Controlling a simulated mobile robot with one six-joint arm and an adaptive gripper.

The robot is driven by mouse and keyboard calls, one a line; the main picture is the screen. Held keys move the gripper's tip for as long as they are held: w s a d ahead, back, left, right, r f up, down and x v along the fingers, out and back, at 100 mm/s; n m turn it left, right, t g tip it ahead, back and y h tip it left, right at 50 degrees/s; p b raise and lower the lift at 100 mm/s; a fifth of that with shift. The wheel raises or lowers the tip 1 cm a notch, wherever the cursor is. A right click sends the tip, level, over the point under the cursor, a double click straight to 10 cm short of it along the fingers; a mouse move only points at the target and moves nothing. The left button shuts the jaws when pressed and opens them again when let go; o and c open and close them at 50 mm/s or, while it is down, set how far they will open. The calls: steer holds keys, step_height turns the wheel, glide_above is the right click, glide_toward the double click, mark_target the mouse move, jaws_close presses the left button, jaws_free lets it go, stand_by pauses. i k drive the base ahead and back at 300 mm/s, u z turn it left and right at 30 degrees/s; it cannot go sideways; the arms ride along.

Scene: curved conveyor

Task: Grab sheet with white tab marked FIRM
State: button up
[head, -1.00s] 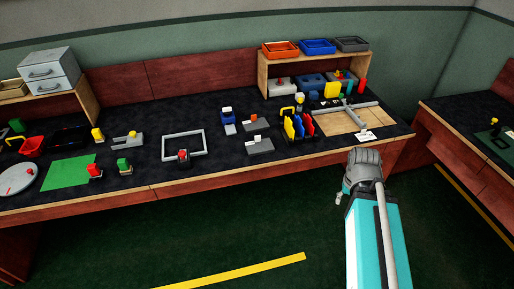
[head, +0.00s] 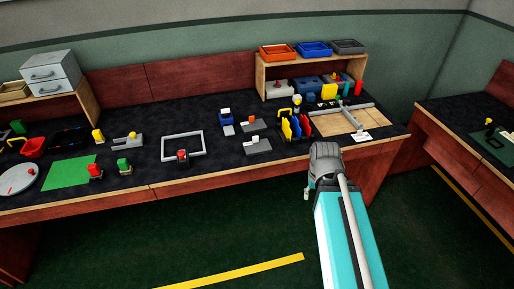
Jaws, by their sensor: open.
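Several coloured sheets (head: 296,127) in blue, yellow and red stand upright in a dark rack on the bench, right of centre in the head view. They are too small for me to read any marking or make out a tab marked FIRM. A white card with dark marks (head: 361,137) lies at the bench's front edge, right of the rack. My gripper (head: 306,194) is open and empty in front of the bench edge, below the rack. My own arm hides part of it.
A wooden board with a grey bar (head: 338,120) lies right of the rack. Grey blocks (head: 257,146) stand to its left, and a grey square frame (head: 182,147) farther left. A shelf with orange, blue and grey trays (head: 313,49) rises behind. The floor in front is clear.

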mark_target(257, 147)
steer(key=u, duration=0.05)
steer(key=i, duration=1)
steer(key=z, duration=0.05)
